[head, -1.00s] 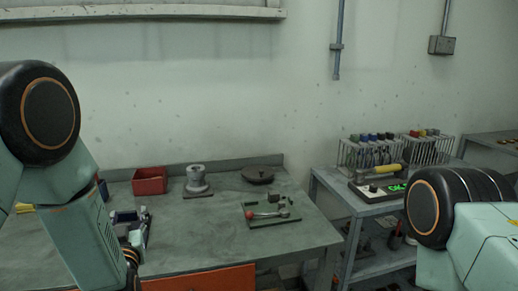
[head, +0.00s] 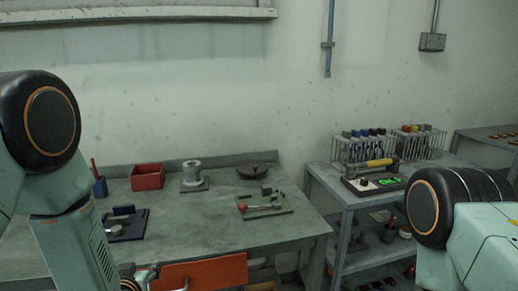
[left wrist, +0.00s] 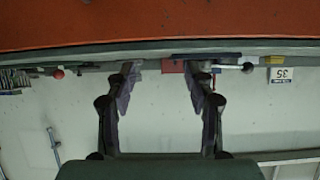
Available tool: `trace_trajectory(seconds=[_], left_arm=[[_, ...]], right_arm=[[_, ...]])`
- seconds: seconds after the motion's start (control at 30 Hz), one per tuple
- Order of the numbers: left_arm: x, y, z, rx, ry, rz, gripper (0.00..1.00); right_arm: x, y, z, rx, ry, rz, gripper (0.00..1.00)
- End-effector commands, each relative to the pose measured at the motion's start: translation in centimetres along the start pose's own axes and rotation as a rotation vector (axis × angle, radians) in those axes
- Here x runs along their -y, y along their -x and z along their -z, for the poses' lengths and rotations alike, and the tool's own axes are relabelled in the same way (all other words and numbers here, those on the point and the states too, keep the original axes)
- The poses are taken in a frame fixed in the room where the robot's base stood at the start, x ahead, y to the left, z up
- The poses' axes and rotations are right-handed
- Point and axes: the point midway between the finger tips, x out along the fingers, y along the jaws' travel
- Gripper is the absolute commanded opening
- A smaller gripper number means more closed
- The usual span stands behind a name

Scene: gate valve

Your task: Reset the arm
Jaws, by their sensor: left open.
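My left arm (head: 75,235) comes in from the left in the head view and hangs down in front of the bench. My left gripper (head: 150,279) shows partly at the bottom edge, below the bench top and near the orange front panel (head: 205,271). In the left wrist view my left gripper (left wrist: 163,82) has its two fingers spread apart with nothing between them. The wrist picture is upside down, with the orange panel (left wrist: 160,22) across its top. My right arm's dark joint (head: 437,208) shows at right; its gripper is out of view.
The bench (head: 170,225) holds a red bin (head: 148,177), a grey flanged part (head: 193,176), a dark round disc (head: 251,171), a red-knobbed lever on a plate (head: 263,204) and a blue tray (head: 126,225). A shelf cart (head: 335,187) stands to the right.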

Motion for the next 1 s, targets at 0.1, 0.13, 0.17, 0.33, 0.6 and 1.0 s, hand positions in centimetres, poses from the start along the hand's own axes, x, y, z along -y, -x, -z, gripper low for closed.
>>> trace_trajectory(seconds=[0.1, 0.13, 0.17, 0.33, 0.6, 1.0], left_arm=[[-0.1, 1.7, -6.4, 0.179, -0.024, -0.029, 0.53], [-0.1, 2.3, -8.2, 0.23, -0.032, -0.037, 0.53], [-0.1, 3.1, -10.2, 0.286, -0.041, -0.046, 0.53], [0.4, 8.6, -20.0, 0.583, -0.086, -0.086, 0.53], [2.1, 19.4, -32.1, 0.99, -0.144, -0.128, 0.53], [3.2, 23.4, -36.5, 1.116, -0.157, -0.124, 0.53]], right_arm=[[0.0, -0.6, 0.0, 0.0, 0.001, 0.0, 0.4], [0.0, -0.7, 0.0, 0.0, 0.001, 0.0, 0.4], [0.0, -0.9, 0.0, 0.0, 0.001, 0.0, 0.4], [0.0, -1.8, 0.0, 0.0, 0.001, 0.0, 0.4], [0.0, -3.6, 0.0, 0.0, 0.0, 0.0, 0.4], [0.0, -4.6, 0.0, 0.0, 0.001, 0.0, 0.4]])
